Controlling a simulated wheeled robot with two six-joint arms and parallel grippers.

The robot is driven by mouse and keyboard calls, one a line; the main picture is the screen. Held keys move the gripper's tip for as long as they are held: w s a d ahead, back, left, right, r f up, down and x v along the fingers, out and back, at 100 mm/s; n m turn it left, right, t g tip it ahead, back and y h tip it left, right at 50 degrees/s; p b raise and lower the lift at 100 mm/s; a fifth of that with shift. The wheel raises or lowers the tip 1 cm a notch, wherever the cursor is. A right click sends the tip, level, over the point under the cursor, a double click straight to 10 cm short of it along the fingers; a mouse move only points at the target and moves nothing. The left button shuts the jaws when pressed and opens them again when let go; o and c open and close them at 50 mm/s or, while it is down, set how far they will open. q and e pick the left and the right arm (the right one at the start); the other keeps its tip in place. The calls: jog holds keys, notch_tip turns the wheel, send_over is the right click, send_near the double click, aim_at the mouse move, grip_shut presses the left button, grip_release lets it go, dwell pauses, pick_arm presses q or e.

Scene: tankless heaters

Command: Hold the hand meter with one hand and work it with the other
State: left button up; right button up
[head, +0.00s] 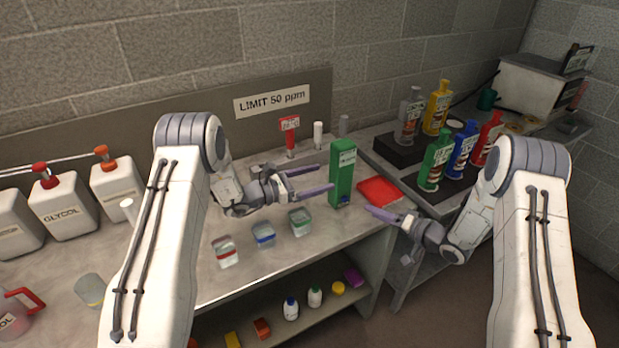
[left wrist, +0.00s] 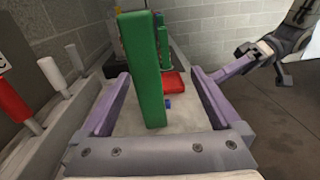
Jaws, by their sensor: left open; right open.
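A tall green case (head: 342,172) with a pale label, which looks like the hand meter, stands upright near the bench's right end. A small blue part (head: 345,199) shows low on it. My left gripper (head: 325,177) is open at the case's left side, one finger behind and one in front in the head view. In the left wrist view the green case (left wrist: 143,80) shows between the spread fingers, nearer the left one; contact cannot be told. My right gripper (head: 372,214) is open and empty, right of the case by the bench edge; it also shows in the left wrist view (left wrist: 240,62).
A red mat (head: 380,191) lies right of the case. Several tubs, including a blue-banded one (head: 263,235), stand in front on the left. A red display device (head: 290,135) stands behind. Bottles, including a green one (head: 436,162), stand at right.

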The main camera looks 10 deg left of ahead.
aim_at(333, 170)
pick_arm(q)
jog(key=shift+n+t, duration=0.6)
jog(key=w+d, duration=0.4)
jog(key=w, duration=0.1)
jog(key=w+d, duration=0.2)
jog(key=shift+w+d+f, duration=0.2)
jog(key=shift+d+f, duration=0.15)
jog(key=shift+f, duration=0.05)
grip_shut()
pick_arm(e)
grip_shut()
dwell(0.9)
